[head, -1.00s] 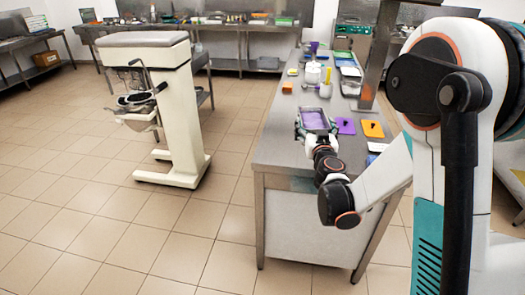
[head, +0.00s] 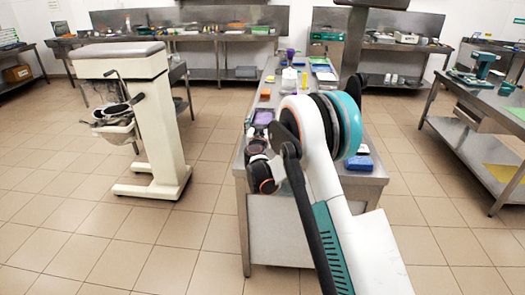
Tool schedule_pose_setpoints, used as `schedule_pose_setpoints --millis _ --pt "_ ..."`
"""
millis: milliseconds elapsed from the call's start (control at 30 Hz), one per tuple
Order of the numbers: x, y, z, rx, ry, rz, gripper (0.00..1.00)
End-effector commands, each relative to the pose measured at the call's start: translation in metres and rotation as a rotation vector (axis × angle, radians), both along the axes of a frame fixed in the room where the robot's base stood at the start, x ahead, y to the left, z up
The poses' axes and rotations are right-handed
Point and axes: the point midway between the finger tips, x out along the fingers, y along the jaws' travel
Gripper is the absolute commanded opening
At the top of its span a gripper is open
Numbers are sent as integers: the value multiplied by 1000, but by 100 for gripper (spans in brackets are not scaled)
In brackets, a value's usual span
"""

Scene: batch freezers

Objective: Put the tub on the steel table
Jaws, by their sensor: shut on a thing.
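The tub (head: 263,117), with purple contents, shows at the left edge of the near steel table (head: 282,228), over or beside its top. My gripper (head: 252,124) is shut on the tub. My own arm hides much of the gripper and part of the tub. I cannot tell whether the tub touches the tabletop.
An orange block (head: 265,94), a white container (head: 289,79) and a yellow item (head: 304,80) stand farther along the table. A blue box (head: 358,162) is at its near right. A cream machine (head: 150,120) stands left; another table (head: 480,115) stands right. The floor between is clear.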

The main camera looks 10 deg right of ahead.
Motion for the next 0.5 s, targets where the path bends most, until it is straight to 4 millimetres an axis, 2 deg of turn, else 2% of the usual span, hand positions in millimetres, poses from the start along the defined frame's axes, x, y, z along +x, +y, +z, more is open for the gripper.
schedule_pose_setpoints --millis 33,200,333,500 --pt "0 0 -15 -1 0 0 34" --pt "0 0 -49 -1 0 0 34" --pt "0 0 -64 -1 0 0 34" --pt "0 0 -70 -1 0 1 34"
